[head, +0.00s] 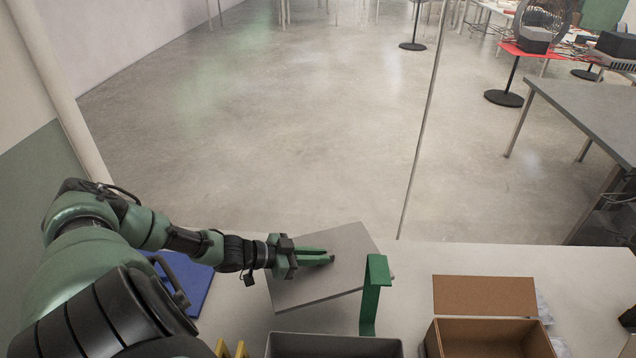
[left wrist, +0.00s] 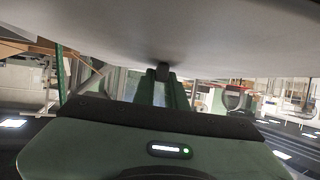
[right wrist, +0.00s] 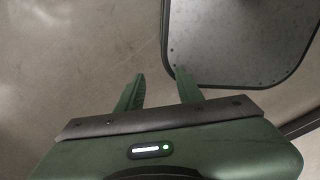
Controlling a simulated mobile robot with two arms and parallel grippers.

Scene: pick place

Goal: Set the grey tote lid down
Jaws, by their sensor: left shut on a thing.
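The grey tote lid (head: 345,280) is a flat grey panel, turned at an angle over the white table in the head view. My left gripper (head: 328,256) is shut on the lid, its green fingers lying across the lid's top in that view. The lid's pale underside or face (left wrist: 200,30) fills the top of the left wrist view, with a dark knob between the fingers. I cannot tell whether the lid touches the table. A grey tote (head: 335,346) is cut off by the bottom edge. My right gripper (right wrist: 160,84) is open and empty in the right wrist view.
A green bracket (head: 374,290) stands close to the lid's right edge. An open cardboard box (head: 488,335) is at the front right. A blue folder-like item (head: 196,283) lies left. A grey panel (right wrist: 240,40) shows near the right gripper.

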